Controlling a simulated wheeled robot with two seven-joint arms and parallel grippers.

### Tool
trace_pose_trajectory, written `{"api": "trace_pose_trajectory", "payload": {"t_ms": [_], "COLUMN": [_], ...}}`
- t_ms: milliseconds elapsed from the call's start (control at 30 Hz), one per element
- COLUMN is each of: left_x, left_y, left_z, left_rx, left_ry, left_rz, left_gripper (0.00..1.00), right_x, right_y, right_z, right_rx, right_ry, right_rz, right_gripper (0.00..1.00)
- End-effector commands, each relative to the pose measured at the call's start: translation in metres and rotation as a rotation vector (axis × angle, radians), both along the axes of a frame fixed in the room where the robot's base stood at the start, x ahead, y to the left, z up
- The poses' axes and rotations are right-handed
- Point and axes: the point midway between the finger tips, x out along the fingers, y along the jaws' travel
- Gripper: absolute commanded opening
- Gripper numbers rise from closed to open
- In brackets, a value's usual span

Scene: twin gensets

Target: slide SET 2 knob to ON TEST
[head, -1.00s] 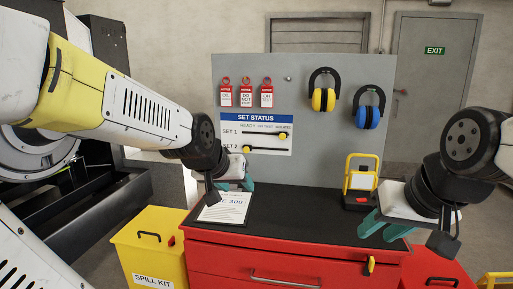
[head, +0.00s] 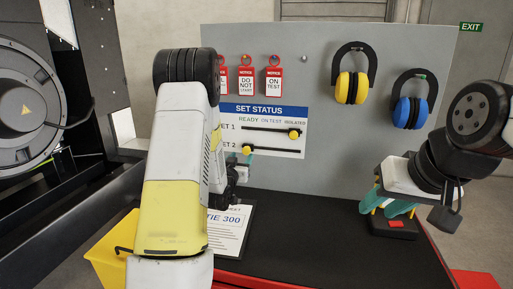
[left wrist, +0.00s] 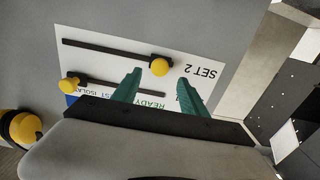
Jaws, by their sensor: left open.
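The SET STATUS board (head: 270,112) is on the grey panel. The SET 2 knob (head: 247,150) is yellow and stands at the left end of its black rail (head: 280,150), under READY. My left gripper (left wrist: 160,77) is open; in the left wrist view, which is upside down, the SET 2 knob (left wrist: 160,66) appears between and just beyond its green fingertips. Contact cannot be told. In the head view my left arm hides most of this gripper. The SET 1 knob (head: 294,134) is at the right end, under ISOLATED. My right gripper (head: 387,207) is open and empty above the black top.
Red notice tags (head: 273,80) hang above the board. Yellow earmuffs (head: 352,88) and blue earmuffs (head: 410,112) hang to its right. A clipboard sheet (head: 225,228) lies on the black worktop (head: 315,230). A yellow and red stand (head: 396,226) is behind my right gripper.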

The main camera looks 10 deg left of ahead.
Motion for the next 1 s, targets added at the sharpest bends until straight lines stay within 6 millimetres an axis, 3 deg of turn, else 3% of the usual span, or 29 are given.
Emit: {"api": "trace_pose_trajectory", "payload": {"t_ms": [433,833,1000], "left_x": [0.064,0.074,0.074], "left_y": [-0.003,-0.003,-0.003], "left_z": [0.0,0.001,0.001], "left_rx": [0.001,0.0,0.0], "left_ry": [-0.001,0.0,0.0], "left_rz": [-0.001,0.0,0.0], "left_gripper": [0.51,0.51,0.19], "right_x": [0.0,0.0,0.0], "right_y": [0.0,0.0,0.0], "right_z": [0.0,0.0,0.0], "right_rx": [0.0,0.0,0.0], "right_ry": [0.0,0.0,0.0], "right_rz": [0.0,0.0,0.0], "right_gripper": [0.36,0.36,0.36]}}
